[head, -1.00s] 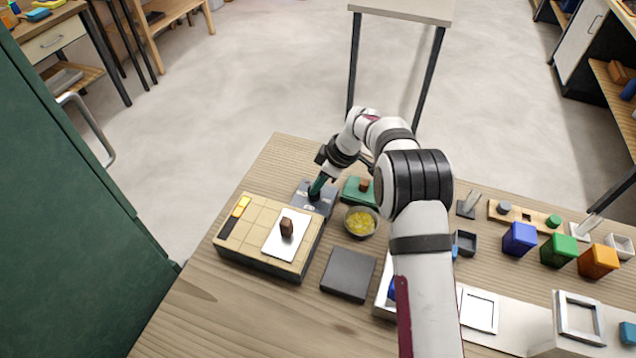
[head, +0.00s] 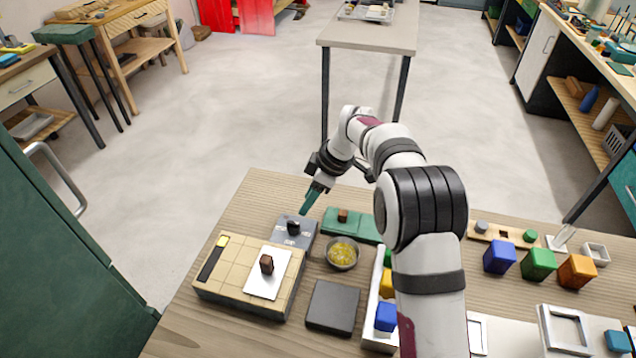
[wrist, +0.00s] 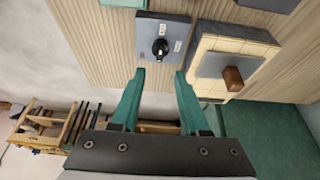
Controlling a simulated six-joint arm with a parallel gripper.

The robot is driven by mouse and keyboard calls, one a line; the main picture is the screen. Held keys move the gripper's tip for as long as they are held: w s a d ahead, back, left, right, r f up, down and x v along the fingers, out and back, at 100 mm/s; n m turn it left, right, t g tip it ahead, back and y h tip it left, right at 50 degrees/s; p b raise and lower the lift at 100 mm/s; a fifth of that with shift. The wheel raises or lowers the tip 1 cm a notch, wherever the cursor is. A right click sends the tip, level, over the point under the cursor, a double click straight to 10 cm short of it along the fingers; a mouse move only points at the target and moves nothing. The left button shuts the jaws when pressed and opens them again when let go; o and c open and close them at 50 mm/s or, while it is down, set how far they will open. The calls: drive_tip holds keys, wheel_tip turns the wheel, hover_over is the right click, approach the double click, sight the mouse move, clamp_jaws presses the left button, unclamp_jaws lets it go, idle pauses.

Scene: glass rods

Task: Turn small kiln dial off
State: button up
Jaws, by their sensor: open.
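The dial is a black knob (head: 293,227) on a grey panel (head: 282,238) with small pale labels. The knob (wrist: 160,47) also shows in the wrist view, on its panel (wrist: 147,28), pointing roughly along the panel's length; the label text is too small to read. My gripper (head: 308,208) has green fingers and is open and empty. It is just behind and above the panel, apart from the knob. In the wrist view the fingertips (wrist: 160,73) are spread below the knob. The small kiln (head: 222,290) is a tan tiled block beside the panel, with a dark strip and a yellow end.
A brown block (head: 267,265) stands on a white plate (head: 262,287) on the kiln. A bowl of yellow bits (head: 342,254), a green block (head: 350,224) and a dark slab (head: 333,306) are nearby. Coloured cubes are at the right. Bare wood lies behind the panel.

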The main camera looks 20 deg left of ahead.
drive_tip(key=v, duration=0.7)
drive_tip(key=shift+d+r, duration=0.1)
drive_tip(key=s+d+r+m+h, duration=0.1)
drive_tip(key=s+d+r+m, duration=0.6)
drive_tip(key=s+d+m, duration=0.5)
drive_tip(key=s+d+f+m, duration=0.2)
drive_tip(key=s+m, duration=0.4)
drive_tip(key=s, duration=0.5)
drive_tip(key=s+d+f+m+h, duration=0.1)
drive_tip(key=s+d+f+m, duration=0.2)
drive_tip(key=s, duration=0.8)
drive_tip(key=d+m, duration=0.2)
drive_tip(key=shift+s+d+m+h, duration=0.25)
drive_tip(key=shift+s+m+h, duration=0.05)
drive_tip(key=shift+s+m, duration=0.1)
drive_tip(key=shift+f, duration=0.15)
